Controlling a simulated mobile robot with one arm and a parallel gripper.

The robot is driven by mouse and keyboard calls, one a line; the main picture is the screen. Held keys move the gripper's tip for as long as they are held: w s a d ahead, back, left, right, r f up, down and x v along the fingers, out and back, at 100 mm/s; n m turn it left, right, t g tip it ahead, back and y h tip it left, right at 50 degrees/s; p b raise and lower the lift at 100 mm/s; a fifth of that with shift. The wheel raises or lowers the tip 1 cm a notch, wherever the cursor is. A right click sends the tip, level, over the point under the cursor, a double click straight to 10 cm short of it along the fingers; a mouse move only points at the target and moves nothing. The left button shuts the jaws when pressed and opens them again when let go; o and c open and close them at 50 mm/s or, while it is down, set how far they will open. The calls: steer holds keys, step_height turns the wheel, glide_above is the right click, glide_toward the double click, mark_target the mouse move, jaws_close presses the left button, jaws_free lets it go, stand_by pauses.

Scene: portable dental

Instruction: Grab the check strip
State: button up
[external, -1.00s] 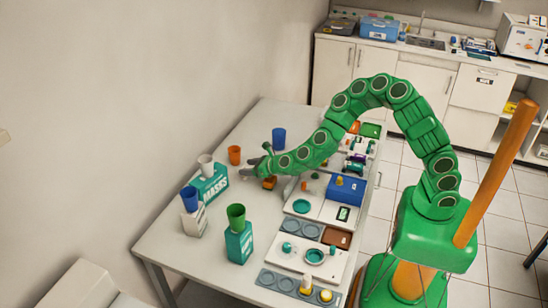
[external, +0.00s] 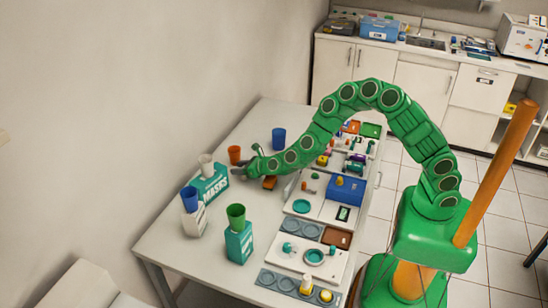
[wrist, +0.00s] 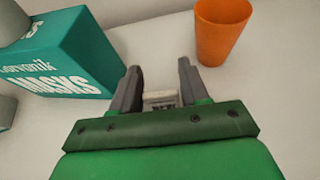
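My gripper (external: 238,173) is low over the white table, just right of the teal masks box (external: 208,183). In the wrist view its two dark fingers (wrist: 160,82) stand apart. A small pale item with dark marks (wrist: 161,97) shows between them near the finger bases; it may be the check strip, but I cannot tell, nor whether the fingers touch it. No check strip can be made out in the external view. The masks box (wrist: 68,58) is left of the fingers and an orange cup (wrist: 222,30) is beyond them to the right.
The orange cup (external: 234,154) and a blue cup (external: 279,138) stand near my gripper. A small orange item (external: 270,183) lies under my arm. A green cup (external: 236,215) tops a teal box (external: 239,243). Trays of dental items line the table's right side. The table's left back is clear.

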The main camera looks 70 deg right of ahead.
steer(key=c, duration=0.6)
